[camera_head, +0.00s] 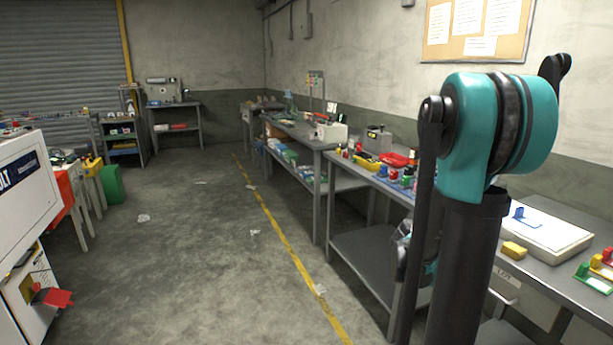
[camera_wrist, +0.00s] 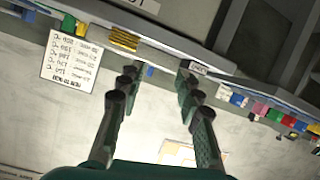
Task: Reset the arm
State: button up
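My arm (camera_head: 498,135), teal and black, stands large at the right of the head view, in front of the long workbench. Its links hide part of the bench. In the wrist view my gripper (camera_wrist: 158,74) has its two dark fingers spread apart, with nothing held between them. The wrist picture is upside down; beyond the fingertips are the bench edge and a pale wall. In the head view the gripper is mostly hidden behind the arm, so its exact place there is unclear.
The workbench (camera_head: 370,275) along the right wall carries a white box (camera_head: 540,232), a yellow block (camera_head: 514,250), a red tray (camera_head: 394,159) and small coloured items. A white machine (camera_head: 25,190) stands at the left. The grey floor (camera_head: 190,250) between is mostly open, with paper scraps.

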jog(key=s+a+f+n+y, duration=0.3)
jog(key=s+a+f+y, duration=0.1)
jog(key=a, duration=0.4)
jog(key=s+a+f+n+y, duration=0.4)
jog(key=s+a, duration=0.3)
jog(key=a, duration=0.2)
jog(key=s+a+f+n+g+y, duration=0.1)
jog(key=s+a+f+n+y, duration=0.2)
jog(key=a, duration=0.6)
jog(key=s+f+y, duration=0.1)
jog(key=s, duration=0.1)
jog(key=shift+s+a+f+n, duration=0.2)
jog(key=shift+s+f+n, duration=0.05)
jog(key=shift+s+n, duration=0.1)
